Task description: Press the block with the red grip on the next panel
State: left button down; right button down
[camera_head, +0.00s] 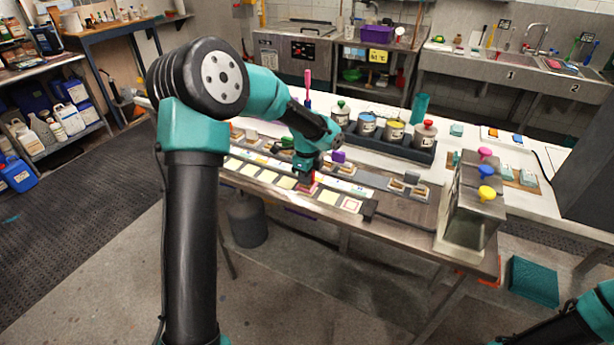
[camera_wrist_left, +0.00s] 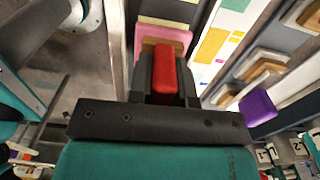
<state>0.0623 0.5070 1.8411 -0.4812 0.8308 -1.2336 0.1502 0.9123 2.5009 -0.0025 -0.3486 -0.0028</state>
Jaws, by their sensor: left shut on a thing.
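My left gripper (camera_head: 307,180) is over the row of cloth panels at the table's front. In the left wrist view its dark fingers (camera_wrist_left: 164,85) are shut on the red grip (camera_wrist_left: 165,72) of a block. A little tan wood of this block (camera_wrist_left: 149,45) shows beyond the grip; its underside is hidden. A pink panel (camera_wrist_left: 178,38) lies beneath and around it. I cannot tell whether the block touches it. Pale yellow panels (camera_head: 286,182) lie to the left; a pale panel with a red outline (camera_head: 352,204) lies to the right. My right gripper is out of view.
A purple-grip block (camera_head: 339,156) stands close behind my gripper; it also shows in the left wrist view (camera_wrist_left: 258,107). Other blocks (camera_head: 408,187) lie on a grey strip. Dye pots (camera_head: 395,131) stand in a dark tray behind. A metal stand with coloured knobs (camera_head: 467,215) is at right.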

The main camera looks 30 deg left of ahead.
pick_arm(q)
jog(key=shift+f, duration=0.25)
jog(key=shift+f, duration=0.25)
jog(key=shift+r, duration=0.15)
dwell(0.6)
jog(key=shift+r, duration=3.4)
